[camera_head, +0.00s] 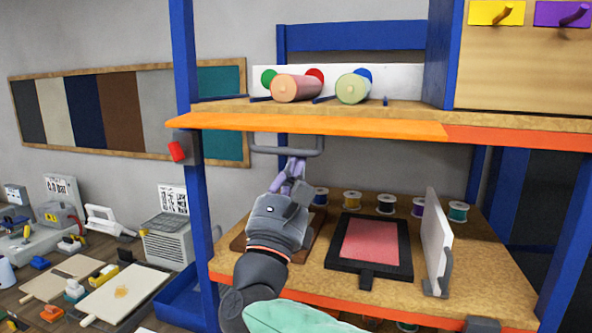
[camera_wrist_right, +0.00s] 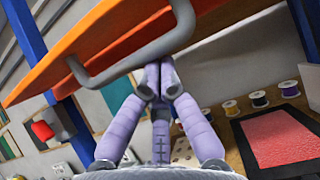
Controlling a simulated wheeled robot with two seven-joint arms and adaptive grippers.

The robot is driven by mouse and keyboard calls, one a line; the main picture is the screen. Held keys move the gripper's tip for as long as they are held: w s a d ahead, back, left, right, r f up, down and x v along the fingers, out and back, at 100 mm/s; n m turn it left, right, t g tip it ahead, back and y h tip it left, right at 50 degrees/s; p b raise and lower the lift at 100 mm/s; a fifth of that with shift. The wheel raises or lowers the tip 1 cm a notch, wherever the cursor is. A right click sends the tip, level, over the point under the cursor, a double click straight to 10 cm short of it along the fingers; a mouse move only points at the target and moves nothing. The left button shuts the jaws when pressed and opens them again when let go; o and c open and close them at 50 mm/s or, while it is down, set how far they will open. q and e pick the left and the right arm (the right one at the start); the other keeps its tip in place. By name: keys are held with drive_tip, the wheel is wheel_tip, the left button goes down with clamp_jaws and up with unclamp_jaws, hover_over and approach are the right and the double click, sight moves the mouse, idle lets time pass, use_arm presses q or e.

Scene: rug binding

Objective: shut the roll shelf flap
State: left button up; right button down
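The roll shelf flap (camera_head: 300,123) is an orange panel along the front of the upper shelf, jutting outward below the rolls. Its broad face shows from below in the wrist view (camera_wrist_right: 110,38). A grey U-shaped handle (camera_head: 287,151) hangs from it; the handle crosses the top of the wrist view (camera_wrist_right: 135,60). My right gripper (camera_head: 297,168) is just below the handle, its lilac fingers together (camera_wrist_right: 157,72). The fingertips are at the handle bar, which runs across them; I see nothing between them, and contact is unclear. My left gripper is not in view.
A pink roll (camera_head: 297,88) and a pale green roll (camera_head: 353,88) lie on the upper shelf. Below stand several thread spools (camera_head: 385,204), a black-framed red panel (camera_head: 370,242) and an upright white plate (camera_head: 437,240). A blue post (camera_head: 196,220) stands left of my right arm.

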drive_tip(key=s+r+g, duration=0.1)
drive_tip(key=r+g, duration=0.1)
drive_tip(key=shift+s+a+r+g+y+p, duration=0.15)
drive_tip(key=shift+s+a+g+y+p, duration=0.15)
drive_tip(key=shift+s+y+p, duration=0.1)
wheel_tip(320, 180, up, 11)
drive_tip(key=g+y+p, duration=0.3)
drive_tip(key=g+p, duration=0.7)
drive_tip(key=p, duration=1.2)
hover_over(291, 127)
drive_tip(key=shift+s+a, duration=0.1)
